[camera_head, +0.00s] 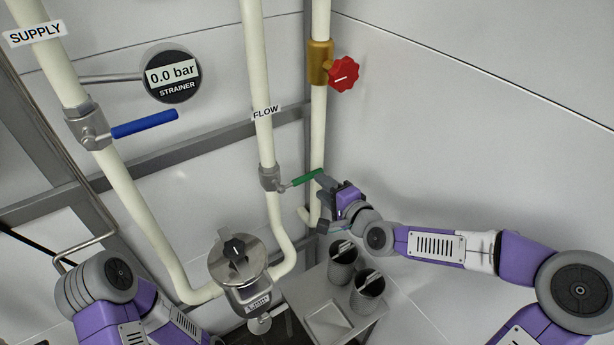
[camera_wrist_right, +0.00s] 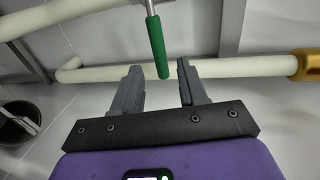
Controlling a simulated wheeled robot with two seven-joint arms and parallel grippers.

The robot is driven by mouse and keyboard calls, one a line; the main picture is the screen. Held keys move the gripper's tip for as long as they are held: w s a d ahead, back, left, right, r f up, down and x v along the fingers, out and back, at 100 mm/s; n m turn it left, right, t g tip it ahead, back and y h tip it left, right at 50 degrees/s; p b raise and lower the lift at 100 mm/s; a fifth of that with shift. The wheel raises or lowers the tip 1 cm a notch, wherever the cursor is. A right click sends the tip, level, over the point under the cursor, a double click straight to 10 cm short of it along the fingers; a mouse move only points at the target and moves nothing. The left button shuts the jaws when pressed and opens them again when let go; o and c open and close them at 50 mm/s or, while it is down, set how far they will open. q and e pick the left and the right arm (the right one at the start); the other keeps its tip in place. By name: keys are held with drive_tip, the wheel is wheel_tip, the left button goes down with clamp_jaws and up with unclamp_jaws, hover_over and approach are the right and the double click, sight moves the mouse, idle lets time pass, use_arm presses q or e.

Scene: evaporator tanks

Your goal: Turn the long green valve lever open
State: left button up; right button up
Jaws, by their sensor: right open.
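The long green lever (camera_head: 307,178) sticks out to the right from a grey valve body (camera_head: 270,178) on the FLOW pipe, crosswise to the pipe. In the right wrist view the green lever (camera_wrist_right: 156,47) comes down from the top, and its tip lies between the fingertips, with gaps on both sides. My right gripper (camera_head: 328,201) is at the lever's free end; its two dark fingers (camera_wrist_right: 158,70) are apart and empty. My left arm shows at the lower left of the head view, but its gripper is out of frame.
A blue lever (camera_head: 145,124) sits on the SUPPLY pipe, below a gauge (camera_head: 171,76) reading 0.0 bar. A red knob (camera_head: 344,76) is on the pipe behind. A strainer (camera_head: 237,262) and a small table (camera_head: 374,329) with two dark canisters stand below.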

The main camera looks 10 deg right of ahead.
sight(310, 179)
drive_tip(key=shift+w+a+f+b, duration=0.2)
drive_tip(key=shift+w+a+b, duration=0.2)
drive_tip(key=shift+w, duration=0.15)
drive_tip(key=b+x, duration=0.1)
drive_tip(key=x, duration=0.3)
drive_tip(key=shift+x, duration=0.9)
drive_tip(key=shift+d, duration=0.1)
clamp_jaws()
